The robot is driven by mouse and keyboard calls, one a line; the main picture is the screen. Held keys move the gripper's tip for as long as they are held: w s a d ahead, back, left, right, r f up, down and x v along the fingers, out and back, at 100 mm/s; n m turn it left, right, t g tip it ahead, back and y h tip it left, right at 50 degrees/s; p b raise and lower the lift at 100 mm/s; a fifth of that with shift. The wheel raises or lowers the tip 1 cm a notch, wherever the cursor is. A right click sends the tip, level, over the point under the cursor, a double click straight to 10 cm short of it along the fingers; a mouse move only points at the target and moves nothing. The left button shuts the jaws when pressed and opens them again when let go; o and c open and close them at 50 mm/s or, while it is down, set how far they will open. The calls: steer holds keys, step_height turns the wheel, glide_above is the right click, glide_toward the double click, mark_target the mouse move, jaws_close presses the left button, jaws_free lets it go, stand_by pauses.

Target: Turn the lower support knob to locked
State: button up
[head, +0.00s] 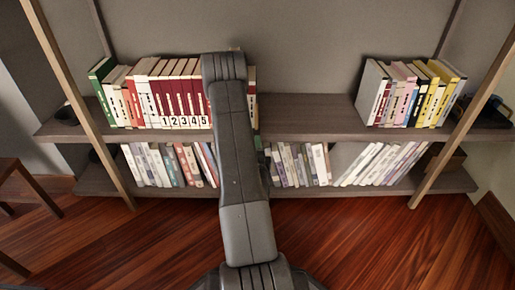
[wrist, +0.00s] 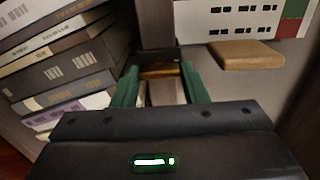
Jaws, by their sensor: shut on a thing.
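In the wrist view the two green fingers of my gripper (wrist: 160,78) reach forward, one on each side of a small brass-coloured piece, which I take to be the lower support knob (wrist: 158,71). The gripper is shut on it. A dark block (wrist: 158,54) sits just behind the knob. Whether the knob stands at locked cannot be read here. In the head view my arm hides the knob and nearly all of the gripper.
Rows of books (head: 175,95) fill the left upper shelf (head: 305,112), with more below on the lower shelf (head: 300,185). In the wrist view, stacked-looking books (wrist: 65,75) are close at left. A tan block (wrist: 246,55) and a white book (wrist: 230,20) are at right.

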stand_by(0.4)
steer(key=o, duration=1)
steer(key=s+p, duration=0.1)
steer(key=s, duration=1.1)
steer(key=w+b, duration=0.1)
steer(key=w, duration=1.1)
steer(key=shift+s, duration=0.1)
